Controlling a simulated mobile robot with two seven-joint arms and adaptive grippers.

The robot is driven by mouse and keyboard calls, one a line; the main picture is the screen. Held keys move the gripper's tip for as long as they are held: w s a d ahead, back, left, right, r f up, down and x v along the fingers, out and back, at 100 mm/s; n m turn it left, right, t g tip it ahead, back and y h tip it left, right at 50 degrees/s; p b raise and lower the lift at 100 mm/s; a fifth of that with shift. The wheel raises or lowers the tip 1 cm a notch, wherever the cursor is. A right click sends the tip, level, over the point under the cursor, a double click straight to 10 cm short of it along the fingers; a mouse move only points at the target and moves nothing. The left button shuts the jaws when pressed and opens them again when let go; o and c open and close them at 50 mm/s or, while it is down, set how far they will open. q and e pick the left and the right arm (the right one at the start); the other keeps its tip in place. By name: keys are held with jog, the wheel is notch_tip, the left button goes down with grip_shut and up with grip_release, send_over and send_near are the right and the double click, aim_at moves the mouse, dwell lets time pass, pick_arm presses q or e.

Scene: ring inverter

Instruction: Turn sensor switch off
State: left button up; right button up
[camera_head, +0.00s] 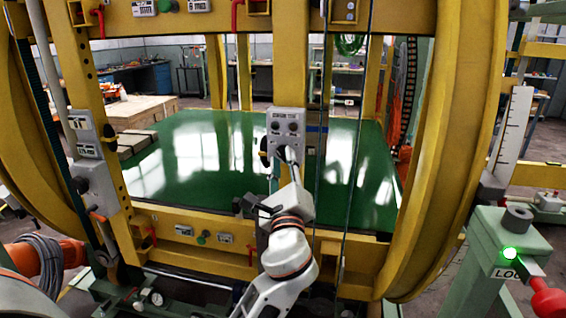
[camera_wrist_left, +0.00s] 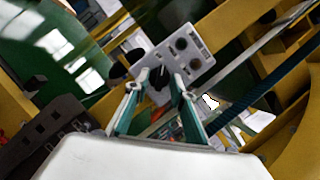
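The grey sensor switch box (camera_head: 287,121) is mounted on the yellow upright in the middle of the head view, with a label on top and small round dials. It also shows in the left wrist view (camera_wrist_left: 190,50). Its dark rotary knob (camera_wrist_left: 158,77) is on the box's lower part. My left gripper (camera_head: 291,160) reaches up to the box from below and hides part of it. In the left wrist view its two fingers stand apart, one on each side of the knob; I cannot tell whether they touch it. My right gripper is not in view.
Yellow beams of the large ring frame (camera_head: 448,150) surround the box. A grey box with a lever (camera_head: 97,185) is on the left upright.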

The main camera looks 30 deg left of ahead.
pick_arm(q)
jog(key=v, duration=1.1)
jog(key=shift+s+d, duration=0.2)
jog(key=shift+s, duration=0.15)
jog(key=shift+f, duration=0.1)
jog(key=s+d+f+n+g+h, duration=0.1)
jog(key=f+n+h, duration=0.15)
jog(key=f, duration=0.65)
jog(key=d+f+n+g+h, duration=0.15)
jog(key=f+h, duration=0.25)
jog(key=f, duration=0.5)
jog(key=s+d+f+n+g+h, duration=0.1)
jog(key=d+f+h, duration=0.15)
jog(key=f, duration=0.65)
jog(key=s+a+f+n+g+h, duration=0.1)
jog(key=s+f+n+g+h, duration=0.3)
jog(key=s+f+n, duration=0.8)
jog(key=s+f, duration=0.3)
jog(key=f, duration=0.3)
jog(key=shift+s+f, duration=0.35)
jog(key=shift+f, duration=0.05)
